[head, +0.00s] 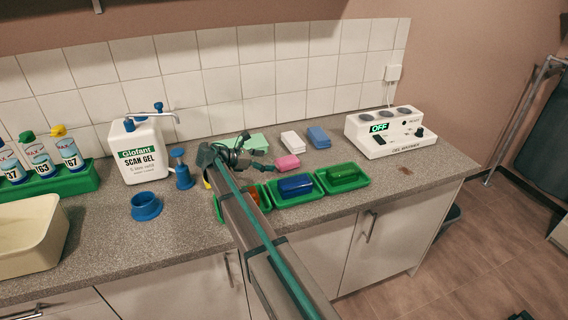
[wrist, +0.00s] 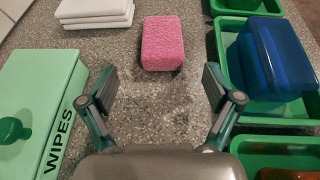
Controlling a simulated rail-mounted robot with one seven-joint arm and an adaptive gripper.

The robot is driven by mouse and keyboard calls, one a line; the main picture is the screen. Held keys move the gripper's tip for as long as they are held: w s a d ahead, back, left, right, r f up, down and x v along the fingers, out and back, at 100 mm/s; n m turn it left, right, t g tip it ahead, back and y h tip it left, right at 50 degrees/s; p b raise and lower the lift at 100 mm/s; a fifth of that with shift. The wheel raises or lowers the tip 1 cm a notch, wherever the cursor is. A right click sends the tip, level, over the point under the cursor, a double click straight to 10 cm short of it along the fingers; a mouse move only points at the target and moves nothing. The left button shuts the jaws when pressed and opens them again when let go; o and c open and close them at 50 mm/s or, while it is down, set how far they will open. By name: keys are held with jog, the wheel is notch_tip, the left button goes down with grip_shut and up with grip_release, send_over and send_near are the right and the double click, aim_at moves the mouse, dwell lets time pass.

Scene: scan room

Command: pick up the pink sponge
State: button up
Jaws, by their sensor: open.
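The pink sponge (head: 287,162) lies on the grey speckled counter, between the stacked cloths and the green trays. In the wrist view the pink sponge (wrist: 162,43) is at the top middle, just beyond the fingertips. My gripper (wrist: 156,88) is open and empty, with one finger on each side of the line to the sponge. It does not touch the sponge. In the head view my gripper (head: 252,158) is low over the counter, left of the sponge, partly hidden by my arm.
A green wipes box (wrist: 40,105) is close on the left and white folded cloths (wrist: 95,12) at top left. Green trays (wrist: 283,107) with a blue block (wrist: 262,55) are close on the right. A gel warmer (head: 385,132) stands further right. Bare counter lies between the fingers.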

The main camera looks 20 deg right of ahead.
aim_at(279, 162)
jog(key=shift+p+x, duration=1.15)
jog(key=shift+x, duration=2.75)
jog(key=shift+s, duration=0.15)
jog(key=c, duration=0.8)
